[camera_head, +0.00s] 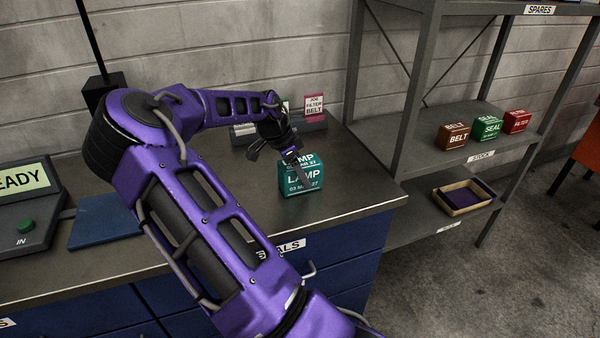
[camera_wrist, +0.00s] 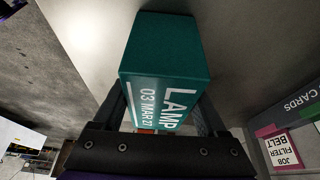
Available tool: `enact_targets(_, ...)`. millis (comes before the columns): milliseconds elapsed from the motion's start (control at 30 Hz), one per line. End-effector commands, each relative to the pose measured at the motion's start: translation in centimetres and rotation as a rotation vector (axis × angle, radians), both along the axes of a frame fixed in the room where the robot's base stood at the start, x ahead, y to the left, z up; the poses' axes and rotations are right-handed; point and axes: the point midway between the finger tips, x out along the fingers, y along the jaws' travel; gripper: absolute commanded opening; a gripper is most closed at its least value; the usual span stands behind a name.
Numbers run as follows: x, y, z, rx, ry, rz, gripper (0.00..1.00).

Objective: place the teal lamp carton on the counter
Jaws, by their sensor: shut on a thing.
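The teal lamp carton (camera_head: 302,182) is at the counter's right part, with white LAMP lettering and a date on its front. My gripper (camera_head: 300,166) reaches down onto it from above and behind, and its jaws are shut on it. In the wrist view the carton (camera_wrist: 165,75) sits between my two fingers (camera_wrist: 165,118). The grey counter (camera_head: 345,200) shows around the carton. The carton looks upright, at or very near the counter top; I cannot tell whether its base touches.
A card holder (camera_head: 312,126) with a pink JOB FILTER BELT card (camera_head: 315,106) stands behind the carton. A blue mat (camera_head: 105,228) and a READY panel (camera_head: 25,190) are at the left. A shelf rack (camera_head: 440,165) with BELT, SEAL and FILTER cartons and a tray (camera_head: 463,198) stands right.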

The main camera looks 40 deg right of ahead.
Motion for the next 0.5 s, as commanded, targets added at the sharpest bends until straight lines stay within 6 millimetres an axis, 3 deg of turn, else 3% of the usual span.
enact_targets(33, 0.01, -0.02, -0.14, 0.000, 0.000, 0.000, 0.11)
enact_targets(67, 0.00, -0.01, -0.14, 0.000, 0.000, 0.000, 0.78)
enact_targets(100, 0.00, -0.01, -0.10, 0.000, 0.000, 0.000, 0.85)
enact_targets(200, 0.00, -0.01, -0.09, 0.000, 0.000, 0.000, 1.00)
enact_targets(500, 0.07, 0.12, 0.35, 0.001, -0.001, 0.000, 1.00)
